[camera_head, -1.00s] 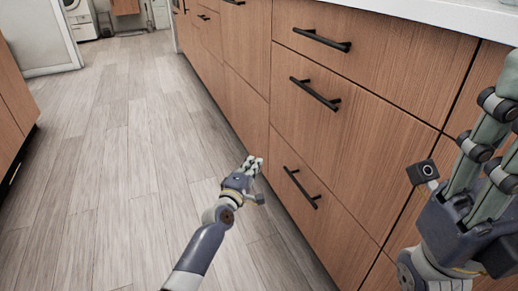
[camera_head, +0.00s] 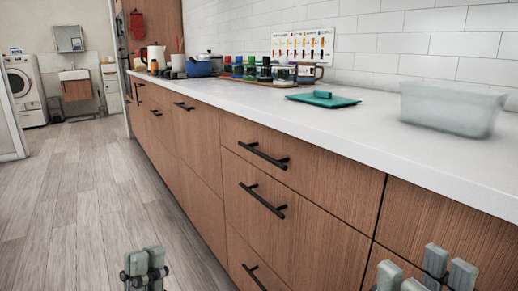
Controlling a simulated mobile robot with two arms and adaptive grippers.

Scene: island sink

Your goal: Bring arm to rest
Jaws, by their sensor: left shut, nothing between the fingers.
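My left gripper (camera_head: 146,264) shows at the bottom edge, left of the middle, over the floor in front of the drawers. Its grey fingers are together with nothing between them. My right gripper (camera_head: 425,272) shows at the bottom right, in front of the wooden drawer fronts. Its grey fingers stand apart and look empty; its lower part is cut off by the picture edge. The rest of both arms is out of view.
Wooden drawers (camera_head: 300,205) with black handles run under a white counter (camera_head: 350,125). On it are a clear container (camera_head: 452,108), a green board (camera_head: 322,101), a blue pot (camera_head: 198,68) and several jars. Open floor (camera_head: 80,200) lies left; a washing machine (camera_head: 25,90) stands far back.

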